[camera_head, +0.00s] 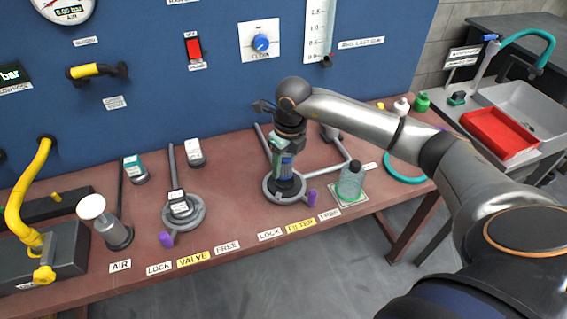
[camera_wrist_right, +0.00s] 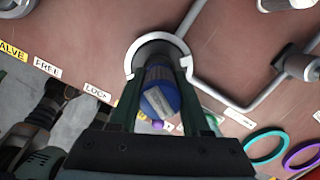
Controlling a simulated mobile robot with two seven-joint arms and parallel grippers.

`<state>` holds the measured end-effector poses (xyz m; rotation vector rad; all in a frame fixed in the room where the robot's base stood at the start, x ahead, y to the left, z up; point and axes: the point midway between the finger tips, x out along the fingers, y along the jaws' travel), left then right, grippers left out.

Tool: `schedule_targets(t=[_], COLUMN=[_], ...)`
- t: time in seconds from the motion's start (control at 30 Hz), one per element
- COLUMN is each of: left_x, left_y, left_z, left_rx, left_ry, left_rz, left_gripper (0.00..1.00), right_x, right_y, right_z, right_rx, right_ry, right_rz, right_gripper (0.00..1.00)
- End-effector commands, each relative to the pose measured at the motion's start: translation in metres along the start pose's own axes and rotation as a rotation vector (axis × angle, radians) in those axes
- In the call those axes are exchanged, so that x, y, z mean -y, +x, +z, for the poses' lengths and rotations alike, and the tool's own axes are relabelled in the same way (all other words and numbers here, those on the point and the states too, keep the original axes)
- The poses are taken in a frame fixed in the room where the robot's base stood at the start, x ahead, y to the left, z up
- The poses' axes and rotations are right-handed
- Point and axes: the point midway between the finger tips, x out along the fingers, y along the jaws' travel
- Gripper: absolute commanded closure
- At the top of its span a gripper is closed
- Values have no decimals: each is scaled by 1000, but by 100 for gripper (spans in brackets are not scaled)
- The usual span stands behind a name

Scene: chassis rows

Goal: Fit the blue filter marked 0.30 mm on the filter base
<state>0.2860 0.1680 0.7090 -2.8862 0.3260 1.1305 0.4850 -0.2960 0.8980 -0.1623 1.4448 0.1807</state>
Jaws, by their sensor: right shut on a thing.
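The blue filter (camera_wrist_right: 160,92) is between the fingers of my right gripper (camera_wrist_right: 160,110). A pale label shows on it, but I cannot read its marking. In the head view, the right gripper (camera_head: 281,150) points down over the filter base (camera_head: 270,193), holding the filter (camera_head: 287,162) upright above its middle. The base is a grey ring with a purple lever (camera_head: 312,197) at its right, and it also shows in the wrist view (camera_wrist_right: 131,62). I cannot tell whether the filter touches the base. My left gripper is not in the head view.
The table's front strip carries labels.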

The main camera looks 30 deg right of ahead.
Motion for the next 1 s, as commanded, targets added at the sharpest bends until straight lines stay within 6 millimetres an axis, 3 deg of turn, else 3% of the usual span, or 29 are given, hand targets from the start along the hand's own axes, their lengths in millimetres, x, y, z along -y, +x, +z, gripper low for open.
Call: schedule_targets(t=[0.57, 1.0], left_x=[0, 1], left_y=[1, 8], left_z=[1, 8], left_rx=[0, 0], left_ry=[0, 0], left_rz=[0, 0], left_gripper=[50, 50], right_x=[0, 0], right_y=[0, 13], right_z=[0, -2], right_rx=[0, -1], right_ry=[0, 0], right_rz=[0, 0], right_gripper=[100, 100])
